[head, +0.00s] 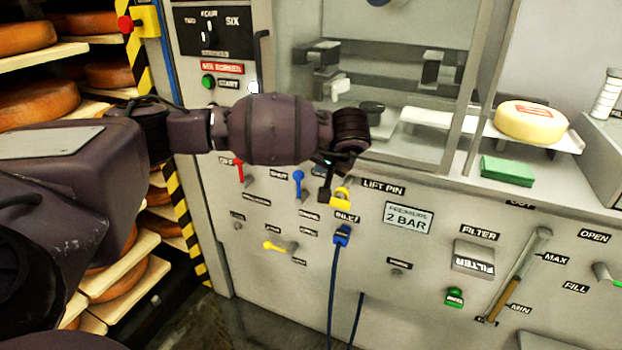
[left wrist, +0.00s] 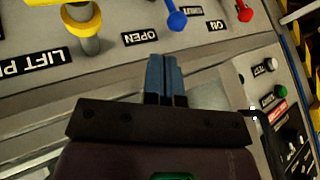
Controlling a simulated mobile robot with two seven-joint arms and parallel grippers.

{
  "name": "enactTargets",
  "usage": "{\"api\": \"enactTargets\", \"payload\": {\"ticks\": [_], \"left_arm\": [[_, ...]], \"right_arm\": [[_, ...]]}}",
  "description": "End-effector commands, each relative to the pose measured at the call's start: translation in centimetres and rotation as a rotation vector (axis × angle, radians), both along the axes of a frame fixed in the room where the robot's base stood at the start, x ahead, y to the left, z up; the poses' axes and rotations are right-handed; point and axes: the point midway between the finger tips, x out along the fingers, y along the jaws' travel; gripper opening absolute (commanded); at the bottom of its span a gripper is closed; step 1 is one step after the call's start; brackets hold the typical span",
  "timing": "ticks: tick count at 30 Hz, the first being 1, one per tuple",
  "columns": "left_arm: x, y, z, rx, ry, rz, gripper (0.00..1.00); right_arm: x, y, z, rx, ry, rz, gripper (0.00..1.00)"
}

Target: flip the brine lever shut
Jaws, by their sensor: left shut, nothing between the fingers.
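A blue lever (head: 298,182) stands upright on the grey panel. It also shows at the top of the left wrist view (left wrist: 176,18), with a plate reading OPEN to its left. No label that I can read says brine. A yellow lever (head: 273,246) lies lower on the panel, its knob to the left. My left gripper (head: 326,188) is just right of the blue lever, in front of the panel. In the left wrist view its fingers (left wrist: 166,78) are together and empty, apart from the blue lever. My right gripper is out of view.
A red lever (head: 239,168) is left of the blue one. A yellow lift pin (head: 341,198) and a blue plug (head: 342,236) with a hanging cable are close by on the right. A glazed cabinet and a cheese wheel (head: 531,121) are above. Cheese shelves stand left.

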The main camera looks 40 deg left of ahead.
Motion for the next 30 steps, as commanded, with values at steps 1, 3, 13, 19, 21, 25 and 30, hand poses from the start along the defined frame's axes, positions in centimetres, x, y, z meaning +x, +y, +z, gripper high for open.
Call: {"api": "enactTargets", "payload": {"ticks": [1,3,13,19,21,25,30], "left_arm": [[0.0,0.0,0.0,-0.001,-0.001,0.0,0.0],[0.0,0.0,0.0,-0.001,-0.001,0.0,0.0],[0.6,1.2,-1.9,-0.002,0.002,0.004,0.0],[1.5,3.0,-4.7,-0.002,0.005,0.004,0.0],[1.9,3.7,-5.6,-0.003,0.005,0.004,0.0],[2.4,4.6,-6.8,-0.003,0.005,0.002,0.0],[2.9,5.4,-7.6,-0.003,0.0,0.002,0.0]], "right_arm": [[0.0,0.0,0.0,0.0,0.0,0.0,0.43],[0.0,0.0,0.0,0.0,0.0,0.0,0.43],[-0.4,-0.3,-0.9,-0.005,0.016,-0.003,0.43],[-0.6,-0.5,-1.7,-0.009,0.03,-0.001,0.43],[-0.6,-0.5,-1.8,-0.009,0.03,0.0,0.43],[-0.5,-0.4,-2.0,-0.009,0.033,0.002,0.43],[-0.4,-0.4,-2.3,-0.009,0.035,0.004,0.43]]}}
